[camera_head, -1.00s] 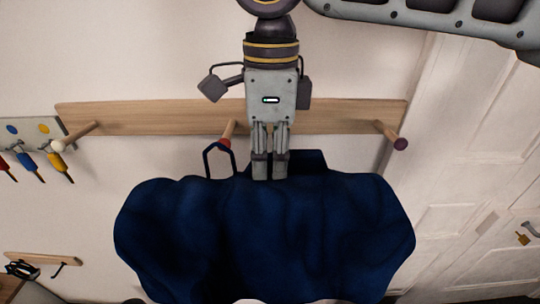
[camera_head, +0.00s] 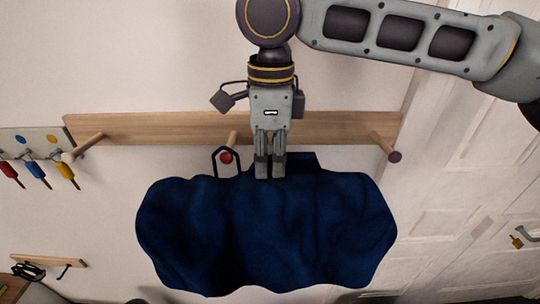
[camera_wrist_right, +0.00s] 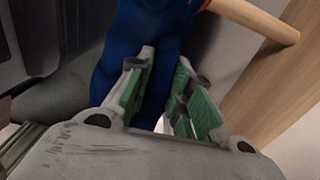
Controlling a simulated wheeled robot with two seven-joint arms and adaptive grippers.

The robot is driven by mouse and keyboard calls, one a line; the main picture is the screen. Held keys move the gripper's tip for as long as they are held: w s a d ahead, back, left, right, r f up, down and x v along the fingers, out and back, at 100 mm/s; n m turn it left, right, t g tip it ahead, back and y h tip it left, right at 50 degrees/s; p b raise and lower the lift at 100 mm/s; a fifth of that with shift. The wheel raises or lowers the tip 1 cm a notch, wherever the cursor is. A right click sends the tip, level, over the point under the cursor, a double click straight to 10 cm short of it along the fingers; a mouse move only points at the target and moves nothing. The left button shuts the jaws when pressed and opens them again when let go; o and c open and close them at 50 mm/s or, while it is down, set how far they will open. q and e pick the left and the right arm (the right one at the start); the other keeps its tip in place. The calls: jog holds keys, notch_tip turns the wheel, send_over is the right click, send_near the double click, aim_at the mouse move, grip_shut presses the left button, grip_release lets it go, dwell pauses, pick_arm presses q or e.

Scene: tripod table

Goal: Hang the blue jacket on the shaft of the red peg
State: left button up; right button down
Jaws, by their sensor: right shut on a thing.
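The blue jacket (camera_head: 262,235) hangs from my right gripper (camera_head: 270,172), which is shut on its top edge. A dark loop (camera_head: 215,165) stands up from the jacket's collar, left of the fingers. The red tip of the middle peg (camera_head: 226,157) shows inside the loop's outline, with its wooden shaft (camera_head: 232,138) running back to the rail. I cannot tell whether the loop is around the peg or only in front of it. In the right wrist view the jacket (camera_wrist_right: 145,45) lies between the fingers (camera_wrist_right: 160,85), and a wooden peg (camera_wrist_right: 255,20) is at upper right.
The wooden rail (camera_head: 170,128) on the wall also bears a pale-ended left peg (camera_head: 80,150) and a dark-ended right peg (camera_head: 386,147). A board with screwdrivers (camera_head: 37,170) hangs far left. A small hook rack (camera_head: 65,262) is lower left. A white door (camera_head: 455,190) is at right.

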jog(key=shift+w+p, duration=0.75)
jog(key=shift+p, duration=0.05)
jog(key=shift+w+f+p, duration=0.3)
jog(key=shift+w+p, duration=0.1)
jog(key=shift+w, duration=0.35)
jog(key=shift+w+f, duration=0.15)
jog(key=shift+f, duration=0.4)
